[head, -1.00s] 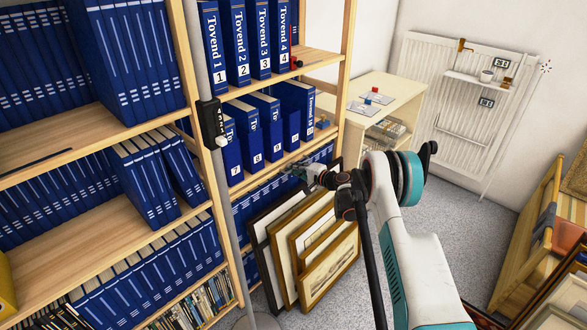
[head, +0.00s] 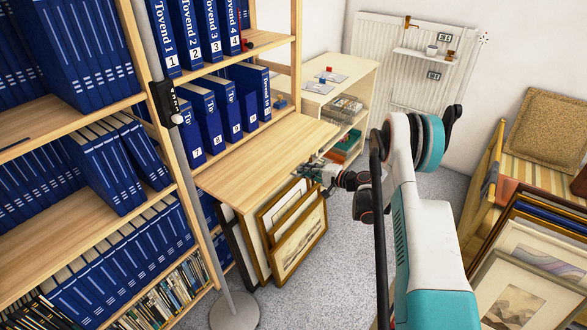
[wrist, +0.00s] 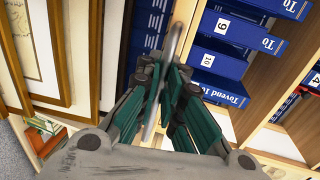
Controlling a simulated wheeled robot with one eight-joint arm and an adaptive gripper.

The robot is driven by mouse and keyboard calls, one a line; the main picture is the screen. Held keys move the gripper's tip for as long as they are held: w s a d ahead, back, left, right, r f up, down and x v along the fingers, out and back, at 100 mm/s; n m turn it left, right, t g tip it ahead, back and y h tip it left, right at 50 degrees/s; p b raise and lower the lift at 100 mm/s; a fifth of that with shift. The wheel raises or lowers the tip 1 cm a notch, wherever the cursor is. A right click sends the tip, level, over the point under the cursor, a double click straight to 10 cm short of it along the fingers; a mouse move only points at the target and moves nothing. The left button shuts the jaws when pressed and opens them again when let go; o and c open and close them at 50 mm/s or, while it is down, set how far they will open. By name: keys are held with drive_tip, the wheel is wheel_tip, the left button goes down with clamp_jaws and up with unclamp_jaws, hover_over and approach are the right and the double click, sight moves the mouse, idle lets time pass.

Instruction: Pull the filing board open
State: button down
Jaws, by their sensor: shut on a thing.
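The filing board (head: 262,160) is a flat light-wood panel. It juts out from the bookcase below the row of binders numbered 7 and up. My gripper (head: 307,171) is at its front edge, near the right corner. In the wrist view my gripper's dark green fingers (wrist: 165,85) close around a thin grey curved handle (wrist: 172,48). The exact contact is partly hidden by the fingers.
Framed prints (head: 298,232) lean beneath the board. A grey pole with a round base (head: 235,312) stands in front of the bookcase. More frames (head: 530,262) and a wooden bench are at the right. Carpet between is free.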

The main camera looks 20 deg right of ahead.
drive_tip(key=shift+v, duration=0.85)
drive_tip(key=shift+f, duration=0.2)
drive_tip(key=c, duration=2)
unclamp_jaws()
drive_tip(key=v, duration=1.2)
